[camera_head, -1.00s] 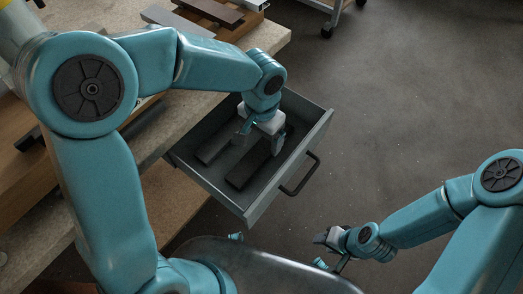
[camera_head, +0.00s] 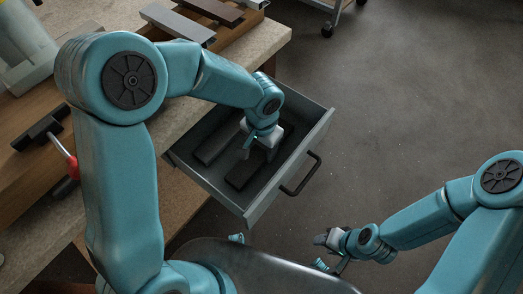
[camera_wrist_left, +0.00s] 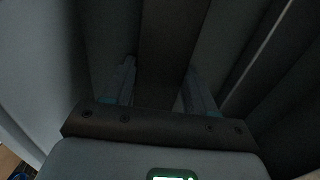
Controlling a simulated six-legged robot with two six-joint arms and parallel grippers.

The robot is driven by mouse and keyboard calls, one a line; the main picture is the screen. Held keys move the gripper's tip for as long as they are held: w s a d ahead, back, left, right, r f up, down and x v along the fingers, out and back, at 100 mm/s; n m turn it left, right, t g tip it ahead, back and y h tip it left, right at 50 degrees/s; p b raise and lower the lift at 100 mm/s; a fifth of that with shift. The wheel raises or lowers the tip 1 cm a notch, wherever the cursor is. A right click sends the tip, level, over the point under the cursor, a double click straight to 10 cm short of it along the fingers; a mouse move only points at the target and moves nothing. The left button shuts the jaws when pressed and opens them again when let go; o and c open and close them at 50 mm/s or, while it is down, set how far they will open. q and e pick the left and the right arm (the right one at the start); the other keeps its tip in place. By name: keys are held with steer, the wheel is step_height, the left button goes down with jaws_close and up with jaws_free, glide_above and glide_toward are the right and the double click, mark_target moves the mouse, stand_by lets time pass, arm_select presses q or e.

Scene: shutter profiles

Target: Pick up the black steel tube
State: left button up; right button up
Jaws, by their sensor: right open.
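Two dark bars lie in the open drawer: a right-hand bar (camera_head: 240,180) and a left-hand bar (camera_head: 217,142). I cannot tell by look alone which is the black steel tube. My left gripper (camera_head: 259,153) points down into the drawer over the right-hand bar and hides part of it. In the left wrist view, a dark bar (camera_wrist_left: 168,50) runs between the two fingers of my left gripper (camera_wrist_left: 160,88), with a narrow gap beside it; the jaws look open. My right gripper (camera_head: 324,252) is open and empty at the lower middle, away from the drawer.
The grey drawer (camera_head: 318,135) has raised walls and a dark handle (camera_head: 301,174) on its front. The workbench (camera_head: 262,42) at the left carries several profiles (camera_head: 178,24) and a red-handled clamp (camera_head: 72,166). The floor at the right is clear; a cart (camera_head: 328,12) stands at the back.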

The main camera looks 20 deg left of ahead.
arm_select(q)
steer(key=shift+r, duration=0.1)
steer(key=shift+c, duration=1.2)
steer(key=shift+r, duration=0.1)
